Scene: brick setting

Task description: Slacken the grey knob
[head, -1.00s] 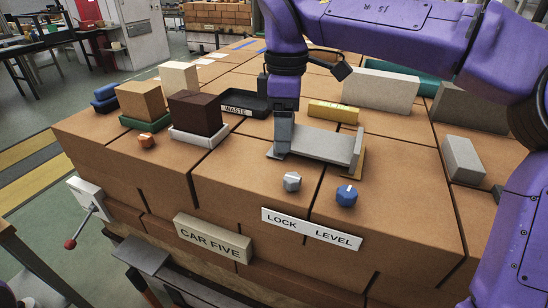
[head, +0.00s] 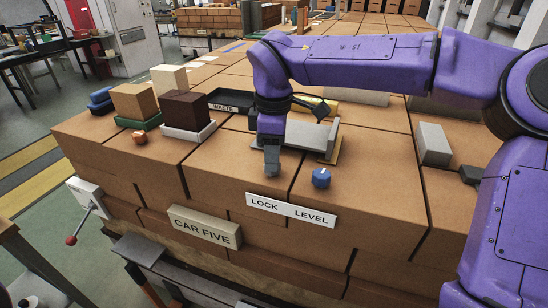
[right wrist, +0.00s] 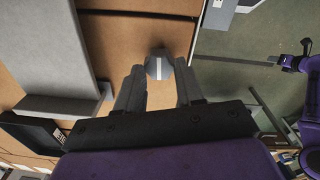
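The grey knob (right wrist: 159,66) shows in the right wrist view, with a pale stripe across its top. It lies between and just past the tips of my right gripper (right wrist: 160,76), whose two fingers are apart with a gap on each side. In the head view my right gripper (head: 272,172) points straight down over the knob's place and mostly hides it, behind the LOCK half of the white LOCK LEVEL sign (head: 291,210). My left gripper does not show clearly in either view.
A blue knob (head: 321,177) stands close to the right. A grey channel piece (head: 318,140) lies behind the gripper. An orange knob (head: 139,138), a dark brown block (head: 185,108) and a black WASTE tray (head: 232,98) are to the left. The brick top in front right is clear.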

